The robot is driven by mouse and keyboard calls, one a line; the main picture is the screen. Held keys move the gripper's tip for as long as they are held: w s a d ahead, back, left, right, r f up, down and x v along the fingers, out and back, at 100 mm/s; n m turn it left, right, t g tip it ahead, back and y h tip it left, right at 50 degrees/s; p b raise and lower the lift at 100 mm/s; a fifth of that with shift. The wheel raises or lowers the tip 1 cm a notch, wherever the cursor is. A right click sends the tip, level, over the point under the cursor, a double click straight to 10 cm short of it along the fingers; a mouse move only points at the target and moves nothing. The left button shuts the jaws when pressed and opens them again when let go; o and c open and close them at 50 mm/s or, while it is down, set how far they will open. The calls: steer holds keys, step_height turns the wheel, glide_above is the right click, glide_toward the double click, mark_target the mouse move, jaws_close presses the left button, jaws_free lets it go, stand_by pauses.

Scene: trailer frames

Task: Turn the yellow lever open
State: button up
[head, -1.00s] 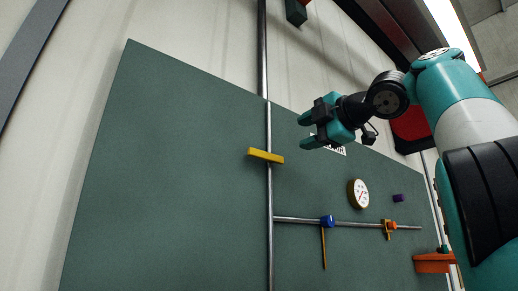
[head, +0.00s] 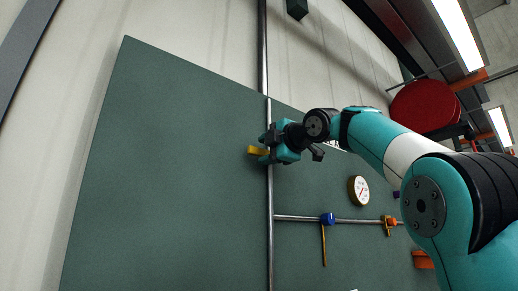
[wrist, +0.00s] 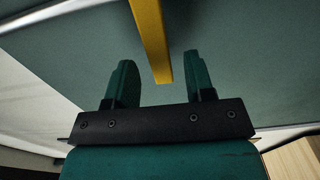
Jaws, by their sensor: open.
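The yellow lever (head: 254,150) sits across the vertical metal pipe on the green board, lying roughly sideways in the head view. My gripper (head: 264,147) is at the lever and hides its right part. In the wrist view the yellow lever (wrist: 151,42) runs in from the top edge, and its near end lies between the two teal fingers. My gripper (wrist: 160,80) is open there, with a gap visible on both sides of the lever. I cannot tell whether either finger touches it.
The green board (head: 170,170) carries the vertical pipe (head: 270,225) and a horizontal pipe. A blue valve with a yellow handle (head: 327,219), an orange valve (head: 389,222) and a round white gauge (head: 359,190) are at lower right. The board left of the lever is clear.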

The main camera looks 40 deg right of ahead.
mark_target(261, 153)
steer(key=shift+w+p, duration=0.45)
steer(key=shift+w, duration=1.15)
steer(key=shift+c, duration=0.2)
jaws_close()
steer(key=shift+a+f, duration=0.1)
